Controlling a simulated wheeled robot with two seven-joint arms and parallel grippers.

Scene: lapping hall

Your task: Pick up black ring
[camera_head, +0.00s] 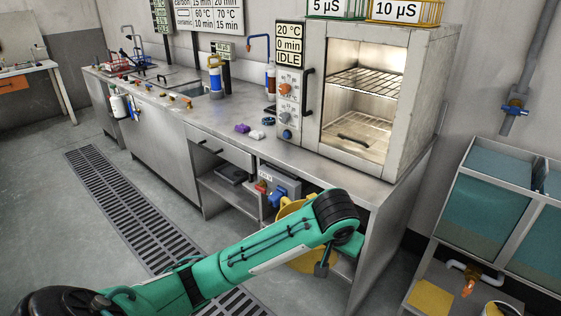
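No black ring can be made out for certain. On the steel counter (225,122), left of the oven, lie a small dark piece (268,121), a purple piece (242,128) and a white piece (257,135). They are too small to tell their exact shape. A flat black item (270,110) lies just behind the dark piece. My green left arm reaches in from the lower left, and its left gripper (322,269) hangs below the black wrist, in front of and below the counter edge, apart from those pieces. Its fingers are too unclear to tell open from shut. My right gripper is out of view.
A lit oven (425,85) with wire racks stands on the counter's right end. Teal-filled tanks (490,205) stand at the right. A yellow round thing (290,212) is partly behind my arm. A floor grate (120,200) runs along the left.

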